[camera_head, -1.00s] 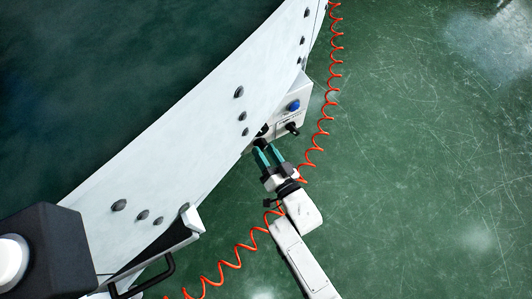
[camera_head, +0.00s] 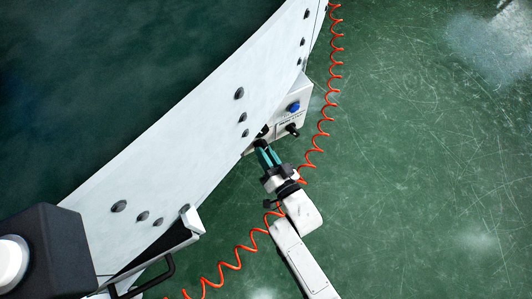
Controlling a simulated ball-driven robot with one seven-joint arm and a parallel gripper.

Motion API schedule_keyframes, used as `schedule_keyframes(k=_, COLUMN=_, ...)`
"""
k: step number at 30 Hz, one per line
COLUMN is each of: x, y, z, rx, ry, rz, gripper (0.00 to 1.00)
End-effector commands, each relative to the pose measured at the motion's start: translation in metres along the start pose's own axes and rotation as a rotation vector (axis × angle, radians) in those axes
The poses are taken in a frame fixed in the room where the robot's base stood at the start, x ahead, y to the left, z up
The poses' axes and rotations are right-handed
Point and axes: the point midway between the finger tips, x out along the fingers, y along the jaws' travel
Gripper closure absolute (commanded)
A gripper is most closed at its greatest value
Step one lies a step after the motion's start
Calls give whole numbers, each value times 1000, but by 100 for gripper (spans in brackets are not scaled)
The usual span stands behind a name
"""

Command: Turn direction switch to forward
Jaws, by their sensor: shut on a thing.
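A white control box (camera_head: 303,92) is fixed to the side of the conveyor. It carries a blue button (camera_head: 294,107), a black knob (camera_head: 292,129) at its lower right and the dark direction switch (camera_head: 262,131) at its lower left. My gripper (camera_head: 263,147) reaches up from below with its teal fingers. They are closed together on the direction switch and cover most of it. The way the switch points cannot be made out, and the lettering on the box is too small to read.
The white curved conveyor wall (camera_head: 190,140) runs diagonally from lower left to top right, close to my gripper. A coiled red cable (camera_head: 322,125) passes just right of the box and behind my arm. The green floor (camera_head: 430,170) on the right is clear.

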Motion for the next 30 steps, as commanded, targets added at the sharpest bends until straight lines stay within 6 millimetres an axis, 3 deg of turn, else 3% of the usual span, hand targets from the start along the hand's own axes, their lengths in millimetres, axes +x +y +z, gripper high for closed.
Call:
schedule_keyframes(k=11, x=0, y=1, z=1, rx=-161, ry=1, rz=1, gripper=100)
schedule_keyframes(k=30, x=0, y=2, z=2, rx=-746, ry=0, rz=2, gripper=100)
